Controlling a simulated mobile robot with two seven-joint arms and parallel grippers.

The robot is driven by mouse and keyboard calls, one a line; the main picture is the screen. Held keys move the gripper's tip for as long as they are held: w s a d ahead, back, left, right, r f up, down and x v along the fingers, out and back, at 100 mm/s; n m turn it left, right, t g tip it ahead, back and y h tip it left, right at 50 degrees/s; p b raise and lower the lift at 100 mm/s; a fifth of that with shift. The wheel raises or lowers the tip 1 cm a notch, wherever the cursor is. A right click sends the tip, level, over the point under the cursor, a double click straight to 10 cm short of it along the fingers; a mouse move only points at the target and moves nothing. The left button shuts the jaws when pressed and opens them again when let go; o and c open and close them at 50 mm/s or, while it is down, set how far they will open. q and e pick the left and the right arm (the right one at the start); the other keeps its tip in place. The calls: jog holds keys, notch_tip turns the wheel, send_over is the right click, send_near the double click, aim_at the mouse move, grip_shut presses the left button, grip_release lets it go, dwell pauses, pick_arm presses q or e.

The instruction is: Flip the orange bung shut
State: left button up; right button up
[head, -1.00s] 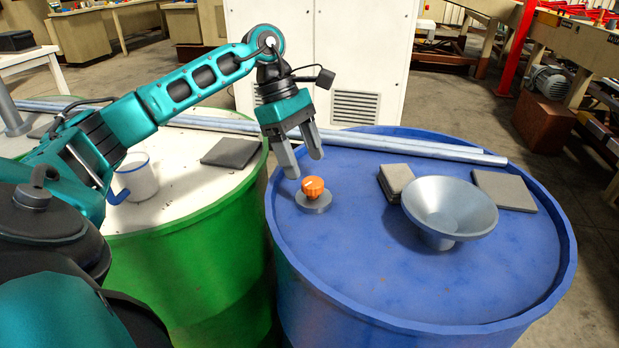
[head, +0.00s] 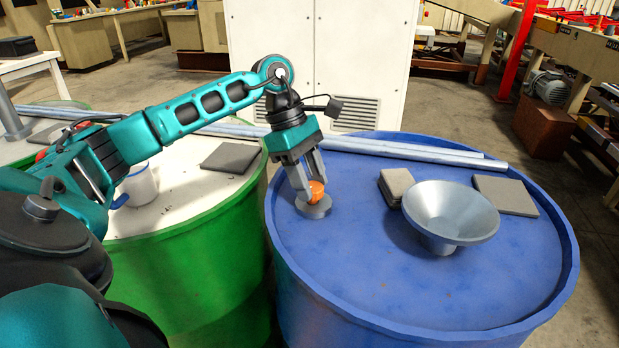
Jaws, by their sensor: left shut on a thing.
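The orange bung (head: 317,190) stands in its round grey metal fitting (head: 315,208) near the left side of the blue drum's lid (head: 390,275). My left gripper (head: 312,190) reaches down from above and is shut on the bung, with its grey fingers on either side of it. The fingers hide part of the bung, so I cannot tell exactly how it sits in the fitting. My right gripper is not in view.
A grey funnel (head: 450,212) stands on the blue lid at right, beside stacked grey pads (head: 397,186) and a flat pad (head: 505,195). Metal pipes (head: 400,151) lie across the back. A green drum (head: 200,265) with a white mug (head: 139,186) stands at left. The lid's front is clear.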

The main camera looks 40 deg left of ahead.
pick_arm(q)
jog(key=c, duration=0.4)
